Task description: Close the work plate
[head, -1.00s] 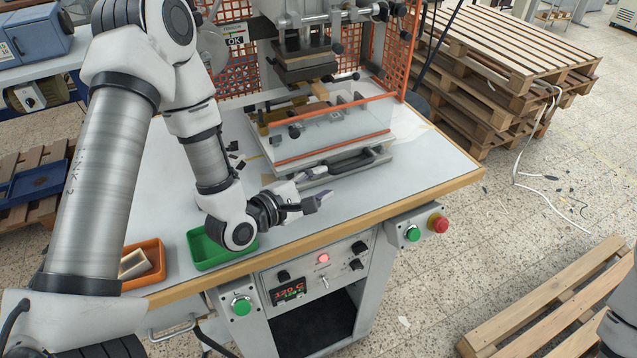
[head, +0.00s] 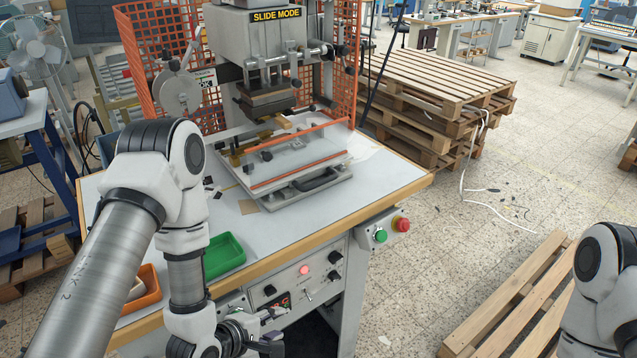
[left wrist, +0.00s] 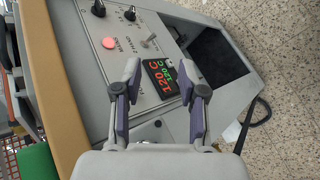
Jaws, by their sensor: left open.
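The work plate (head: 275,186) is a grey plate with a dark handle (head: 320,180) along its front edge. It lies on the table, mostly in front of the stamping head (head: 268,101), with a clear guard with orange edges above it. My left gripper (head: 272,330) is low in front of the table's control panel, well apart from the handle. In the left wrist view it (left wrist: 167,92) is open, with nothing between its fingers and the panel's red and green display (left wrist: 164,83) behind them. My right gripper is out of view; only part of the right arm shows at the right edge.
Green (head: 380,236) and red (head: 402,224) buttons stick out at the front right. Pallets (head: 440,100) stand behind right. The table's right side is clear.

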